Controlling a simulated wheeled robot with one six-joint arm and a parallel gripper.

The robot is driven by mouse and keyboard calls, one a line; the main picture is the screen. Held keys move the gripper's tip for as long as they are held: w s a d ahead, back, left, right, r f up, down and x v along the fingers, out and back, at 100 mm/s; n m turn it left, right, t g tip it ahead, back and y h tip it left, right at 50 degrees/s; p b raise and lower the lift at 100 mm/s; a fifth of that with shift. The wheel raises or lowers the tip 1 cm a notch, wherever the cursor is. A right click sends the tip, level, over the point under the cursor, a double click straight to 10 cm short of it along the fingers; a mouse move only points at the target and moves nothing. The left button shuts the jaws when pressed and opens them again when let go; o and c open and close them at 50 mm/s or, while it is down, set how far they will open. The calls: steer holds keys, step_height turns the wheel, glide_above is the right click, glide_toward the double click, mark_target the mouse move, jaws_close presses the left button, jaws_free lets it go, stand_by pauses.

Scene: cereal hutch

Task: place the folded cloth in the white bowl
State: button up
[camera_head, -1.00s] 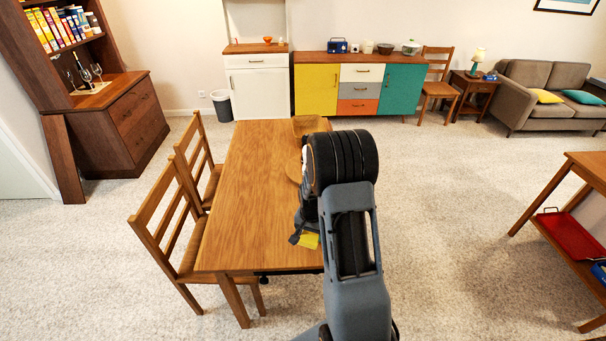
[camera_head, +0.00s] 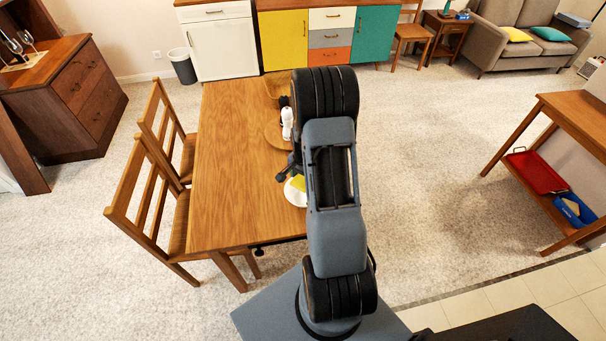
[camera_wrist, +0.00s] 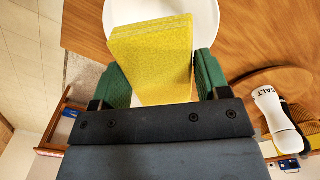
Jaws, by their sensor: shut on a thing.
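The folded cloth (camera_wrist: 152,58) is yellow and layered. My gripper (camera_wrist: 163,78) is shut on it, with a green pad on each side. The white bowl (camera_wrist: 205,14) is behind the cloth in the wrist view, and the cloth covers much of it. In the head view the white bowl (camera_head: 293,197) is on the table's right side, with the yellow cloth (camera_head: 299,184) over it. My arm hides part of both. I cannot tell whether the cloth touches the bowl.
A wooden container (camera_head: 274,86) is at the far end. Two chairs (camera_head: 150,190) line the left side. The table's left half is clear.

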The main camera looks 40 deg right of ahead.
steer(key=shift+f+b, duration=1.7)
steer(key=shift+f, duration=1.45)
steer(key=o, duration=1.1)
step_height(320, 180, up, 7)
steer(key=p, duration=0.4)
steer(key=shift+r, duration=0.1)
